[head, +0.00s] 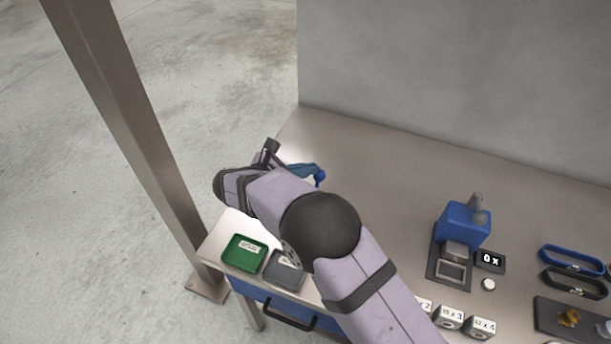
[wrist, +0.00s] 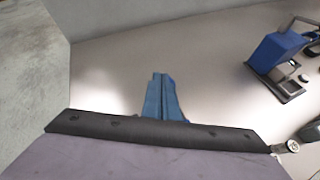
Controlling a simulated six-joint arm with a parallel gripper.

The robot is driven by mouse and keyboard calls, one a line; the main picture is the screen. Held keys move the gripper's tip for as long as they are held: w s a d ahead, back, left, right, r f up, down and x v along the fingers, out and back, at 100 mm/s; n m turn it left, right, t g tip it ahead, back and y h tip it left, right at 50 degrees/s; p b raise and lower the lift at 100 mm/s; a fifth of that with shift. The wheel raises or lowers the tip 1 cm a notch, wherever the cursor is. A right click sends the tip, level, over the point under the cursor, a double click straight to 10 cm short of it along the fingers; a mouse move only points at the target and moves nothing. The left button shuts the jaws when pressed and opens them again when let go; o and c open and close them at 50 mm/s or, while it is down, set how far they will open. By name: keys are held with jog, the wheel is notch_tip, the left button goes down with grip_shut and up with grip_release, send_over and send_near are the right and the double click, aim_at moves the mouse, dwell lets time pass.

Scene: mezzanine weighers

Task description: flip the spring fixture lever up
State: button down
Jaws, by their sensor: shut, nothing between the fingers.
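The spring fixture appears to be the blue block (head: 462,226) on a dark base with a square metal frame, right of centre in the head view. A grey lever (head: 476,204) shows at its top; I cannot tell its exact position. In the wrist view the blue block (wrist: 276,51) is at the upper right, with a grey bar (wrist: 298,20) above it. My gripper (wrist: 162,76) has its blue fingers closed together and empty, over bare table. In the head view my gripper (head: 316,174) is well left of the fixture, partly hidden by my arm.
Green (head: 236,262) and grey (head: 283,283) trays are at front left. Labelled blocks (head: 480,327) line the front. Blue (head: 572,262) and black loops lie right. The table between gripper and fixture is clear.

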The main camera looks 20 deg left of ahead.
jog(key=shift+w+d, duration=0.1)
jog(key=shift+w, duration=0.1)
dwell(0.4)
jog(key=s+a+r+b, duration=0.1)
jog(key=s+a+r, duration=0.1)
jog(key=r, duration=0.3)
jog(key=s+a+r, duration=0.2)
jog(key=a+r, duration=0.1)
jog(key=r, duration=0.3)
jog(key=shift+s+a+r+b, duration=0.15)
jog(key=shift+s+a+b, duration=0.05)
jog(key=shift+s+b, duration=0.2)
